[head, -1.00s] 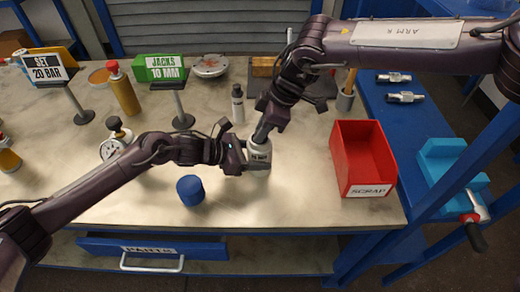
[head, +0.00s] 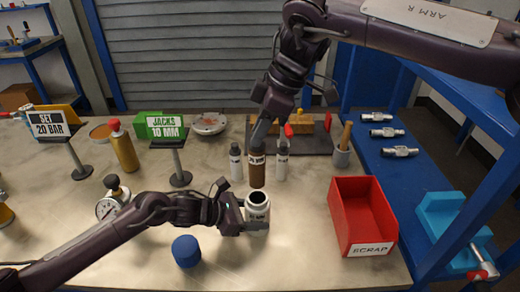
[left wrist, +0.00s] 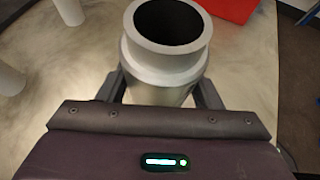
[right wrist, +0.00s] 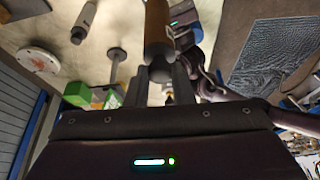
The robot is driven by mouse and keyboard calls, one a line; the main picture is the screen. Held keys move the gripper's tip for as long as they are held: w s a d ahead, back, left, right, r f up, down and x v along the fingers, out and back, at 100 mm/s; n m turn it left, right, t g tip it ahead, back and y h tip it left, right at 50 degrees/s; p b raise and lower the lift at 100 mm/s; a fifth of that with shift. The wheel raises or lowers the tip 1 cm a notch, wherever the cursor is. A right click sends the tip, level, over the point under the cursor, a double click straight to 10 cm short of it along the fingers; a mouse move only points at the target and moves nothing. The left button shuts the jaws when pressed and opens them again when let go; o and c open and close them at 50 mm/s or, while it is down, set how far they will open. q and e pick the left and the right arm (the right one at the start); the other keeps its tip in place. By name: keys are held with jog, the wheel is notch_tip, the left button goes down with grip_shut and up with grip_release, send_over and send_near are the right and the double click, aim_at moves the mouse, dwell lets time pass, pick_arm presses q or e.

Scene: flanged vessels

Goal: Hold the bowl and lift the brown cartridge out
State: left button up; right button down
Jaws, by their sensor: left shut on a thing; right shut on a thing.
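The brown cartridge (head: 257,168) hangs upright from my right gripper (head: 259,145), just above and slightly behind the bowl's mouth in the head view. My right gripper is shut on its upper end; the cartridge also shows in the right wrist view (right wrist: 157,30). In the left wrist view the bowl (left wrist: 165,60) shows a wide rim and a dark, empty-looking inside.
A red SCRAP bin (head: 362,215) stands right of the bowl. A blue cap (head: 186,251) lies at the front left. Two grey bottles (head: 236,162) (head: 282,160) stand behind. A gauge (head: 112,200) and sign stands (head: 178,165) are to the left.

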jog(key=shift+r, duration=0.55)
pick_arm(q)
jog(key=o, duration=0.9)
jog(key=shift+o, duration=0.2)
jog(key=shift+a, duration=0.1)
